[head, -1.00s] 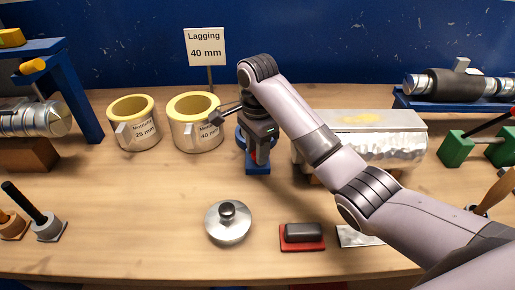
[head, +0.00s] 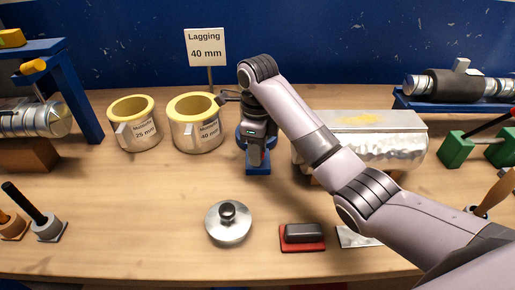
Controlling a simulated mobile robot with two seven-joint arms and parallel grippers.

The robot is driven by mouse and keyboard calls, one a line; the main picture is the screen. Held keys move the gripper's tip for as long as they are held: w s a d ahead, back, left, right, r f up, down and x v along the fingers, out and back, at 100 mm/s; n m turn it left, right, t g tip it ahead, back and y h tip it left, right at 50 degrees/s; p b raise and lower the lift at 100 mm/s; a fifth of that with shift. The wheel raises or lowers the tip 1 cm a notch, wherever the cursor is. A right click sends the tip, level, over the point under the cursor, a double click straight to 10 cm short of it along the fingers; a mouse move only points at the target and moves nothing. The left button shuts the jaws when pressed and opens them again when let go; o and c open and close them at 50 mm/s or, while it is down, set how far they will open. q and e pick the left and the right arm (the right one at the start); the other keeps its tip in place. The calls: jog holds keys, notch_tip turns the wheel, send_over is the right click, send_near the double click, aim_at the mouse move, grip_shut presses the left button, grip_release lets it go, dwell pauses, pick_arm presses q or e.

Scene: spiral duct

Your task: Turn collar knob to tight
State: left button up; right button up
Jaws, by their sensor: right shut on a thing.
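My right gripper (head: 256,156) points down over a small blue stand (head: 258,170) at the middle back of the bench. It is shut on the collar knob there, which the gripper and wrist almost fully hide. Part of a rounded blue body shows beside the gripper. I cannot read any tight mark or the knob's angle. My left gripper is not in view.
Two yellow-rimmed muffs, 25 mm (head: 133,125) and 40 mm (head: 195,125), stand left of the gripper. A foil-wrapped block (head: 375,145) lies right behind my forearm. A round metal lid (head: 228,224) and a red-based block (head: 303,235) lie in front.

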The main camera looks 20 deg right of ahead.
jog(key=shift+w+d+r+m, duration=0.1)
jog(key=shift+r+m, duration=0.05)
jog(key=shift+m, duration=0.45)
jog(key=o, duration=1.1)
jog(key=shift+c, duration=0.2)
jog(key=shift+w+r, duration=0.1)
jog(key=shift+r, duration=1.05)
notch_tip(320, 180, up, 3)
jog(key=shift+r, duration=0.85)
